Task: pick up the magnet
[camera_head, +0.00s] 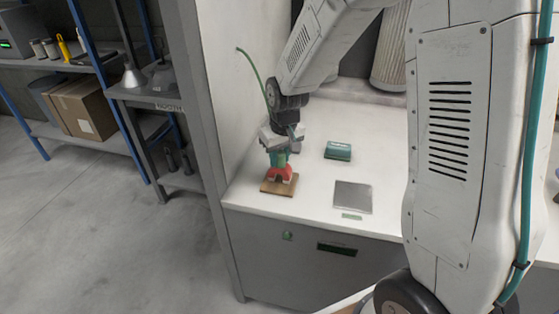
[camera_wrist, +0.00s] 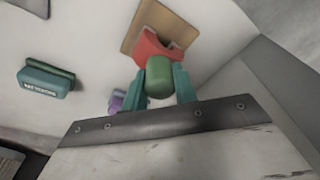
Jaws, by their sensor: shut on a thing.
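The red horseshoe magnet (camera_head: 281,175) is upright over a small wooden board (camera_head: 266,187) near the counter's left front corner. I cannot tell whether its feet touch the board. My gripper (camera_head: 279,157) points down from above and is shut on the magnet's green top part. In the wrist view, the green rounded part (camera_wrist: 159,76) sits between my teal fingers (camera_wrist: 165,90). The red magnet body (camera_wrist: 158,47) and the wooden board (camera_wrist: 165,25) lie beyond it. The gripper hides part of the magnet's top.
A green box (camera_head: 338,150) and a grey square plate (camera_head: 352,196) lie to the right on the white counter (camera_head: 315,195). A grey post (camera_head: 205,150) rises at the counter's left. A small purple thing (camera_wrist: 117,101) shows beside the fingers. The counter between box and board is clear.

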